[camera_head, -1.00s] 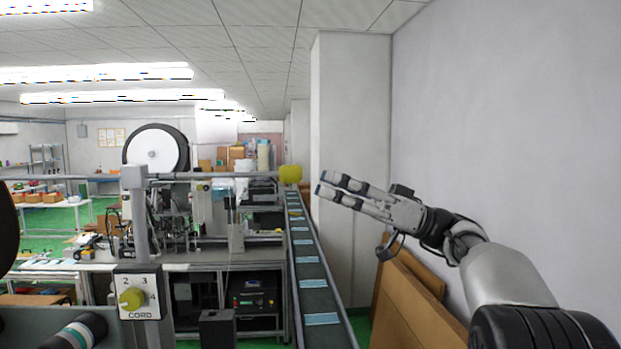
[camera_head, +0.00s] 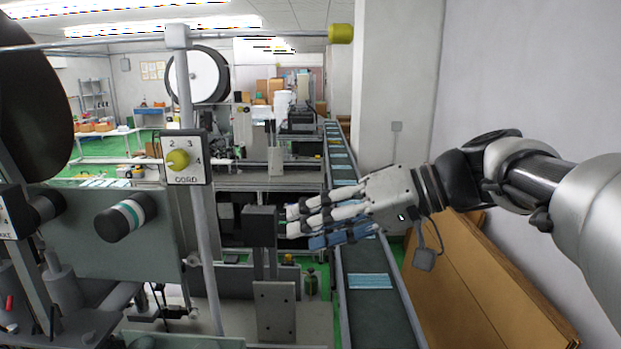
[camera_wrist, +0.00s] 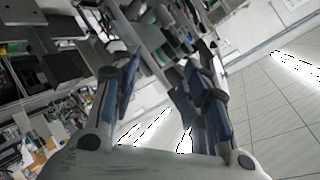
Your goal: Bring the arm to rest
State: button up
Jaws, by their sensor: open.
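My gripper (camera_head: 298,226) reaches in from the right in the head view, its fingers pointing left. It is in front of the conveyor in the picture and close to a dark box on a post (camera_head: 262,226); I cannot tell the gap between them. In the wrist view my gripper (camera_wrist: 160,75) has its two fingers spread apart with nothing between them. The arm stretches across the right side of the head view, roughly level.
A conveyor (camera_head: 405,325) carries blue masks (camera_head: 370,281) below my gripper. A machine with a CORD dial (camera_head: 186,157) and a black reel (camera_head: 30,110) stands at left. Brown boards (camera_head: 480,285) lean on the right wall.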

jog(key=s+d+f+m+h+b, duration=0.1)
jog(key=s+d+f+h+b, duration=0.3)
jog(key=s+f, duration=0.3)
jog(key=s+d+f+m+t+h+b, duration=0.1)
jog(key=s+d+f+h+b, duration=0.3)
jog(key=f, duration=1.2)
jog(key=s+d+f+m+h+b, duration=0.2)
jog(key=s+d+f+h+b, duration=0.2)
jog(key=s+f, duration=0.6)
notch_tip(320, 180, down, 2)
jog(key=shift+d+f+m, duration=0.1)
jog(key=shift+d+m, duration=0.2)
jog(key=shift+d, duration=0.2)
